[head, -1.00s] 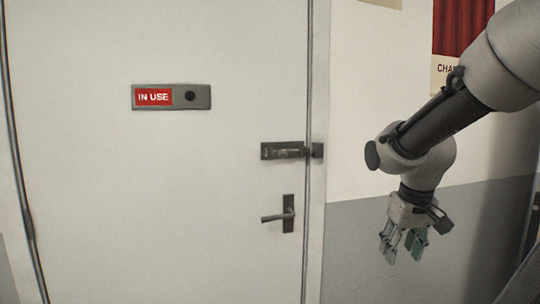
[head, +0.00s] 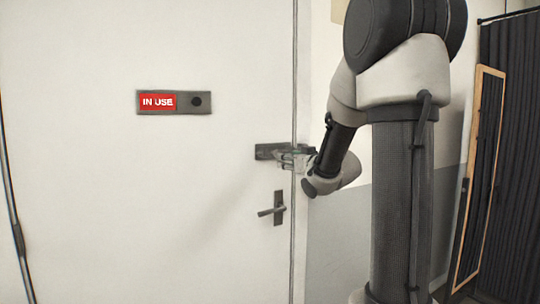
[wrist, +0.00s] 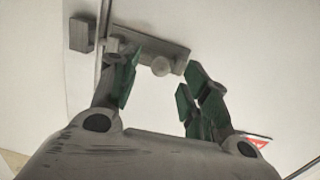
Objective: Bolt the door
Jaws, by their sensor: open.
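The door (head: 90,210) is white and looks closed in its frame. A dark slide bolt (head: 264,152) is mounted on it above the handle, near the right edge. My gripper (head: 284,157) is at the bolt and covers its right part in the head view. In the wrist view, the bolt plate (wrist: 172,50) carries a round knob (wrist: 160,67). A block-shaped keeper (wrist: 80,34) sits across the door gap. My open gripper (wrist: 163,72) has its green-padded fingers on either side of the knob. I cannot tell whether they touch it, or whether the bar reaches the keeper.
A lever handle (head: 277,209) is just below the bolt. An "IN USE" sign (head: 174,102) is on the door, upper left. A wood-framed mirror (head: 481,180) and a dark curtain (head: 503,95) stand at the right.

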